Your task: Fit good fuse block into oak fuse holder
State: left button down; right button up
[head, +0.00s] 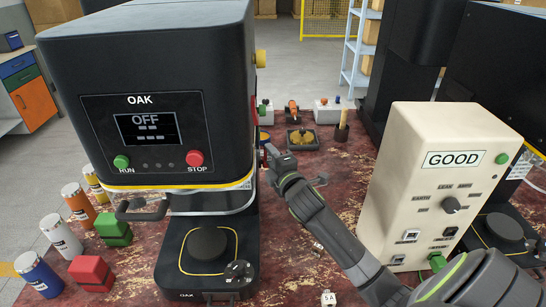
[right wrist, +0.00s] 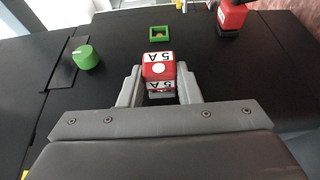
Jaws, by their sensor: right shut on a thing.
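My right gripper (right wrist: 160,88) is shut on a red and white fuse block (right wrist: 158,68) marked 5 A. In the right wrist view a small green square frame with an opening (right wrist: 160,34), which looks like the fuse holder, lies just beyond the block on a black face. The block is apart from it. In the head view my right gripper (head: 267,158) is beside the right side of the black OAK machine (head: 150,95); the block and the holder cannot be made out there. My left gripper is not in view.
A green round knob (right wrist: 86,57) and a red part (right wrist: 231,16) stand out from the black face. The cream tester (head: 440,185) reading GOOD stands right of my arm. Another block marked 5A (head: 328,298) lies at the table's front. Coloured cans and blocks stand at left.

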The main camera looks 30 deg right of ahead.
jog(key=shift+w+a, duration=0.1)
jog(key=shift+a, duration=0.05)
jog(key=o, duration=1)
jog(key=s+a, duration=0.1)
jog(key=s, duration=0.4)
jog(key=s+b, duration=0.1)
jog(key=s, duration=0.5)
jog(key=s+a+b, duration=0.1)
jog(key=s, duration=0.5)
jog(key=shift+s+a, duration=0.1)
jog(key=shift+a, duration=0.25)
